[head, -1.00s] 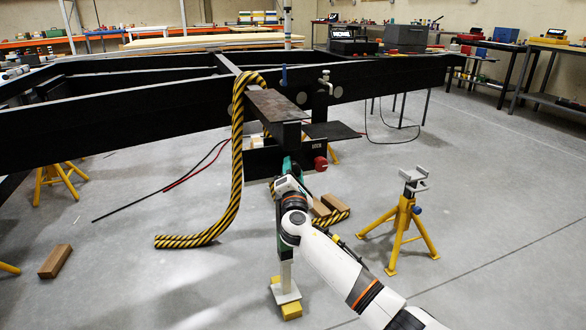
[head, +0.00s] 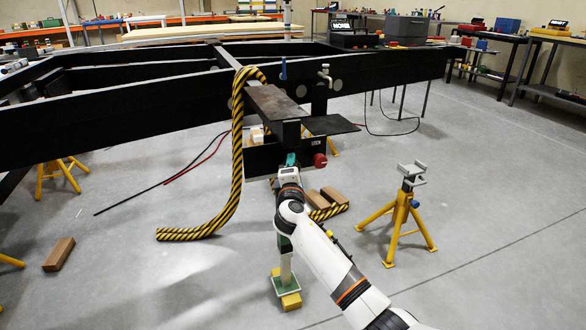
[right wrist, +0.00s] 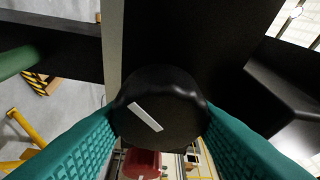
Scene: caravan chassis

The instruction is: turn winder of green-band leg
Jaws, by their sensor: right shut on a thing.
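My right gripper (head: 291,160) has teal fingers and is at the black box under the chassis's front beam. In the right wrist view, its two fingers are closed on opposite sides of a round black winder knob (right wrist: 160,112) with a white mark slanting across its face. In the head view the knob is hidden by my gripper. A leg with a pale lower tube (head: 286,266) and a green part above it stands behind my right arm, its foot plate on a yellow block (head: 291,301). Most of the leg is hidden. My left gripper is out of view.
A yellow axle stand (head: 402,222) stands to the right on open floor. A black-and-yellow striped hose (head: 237,150) hangs from the beam to the floor at the left. A red round part (head: 320,160) is just right of my gripper. Brown blocks (head: 322,199) lie behind my arm.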

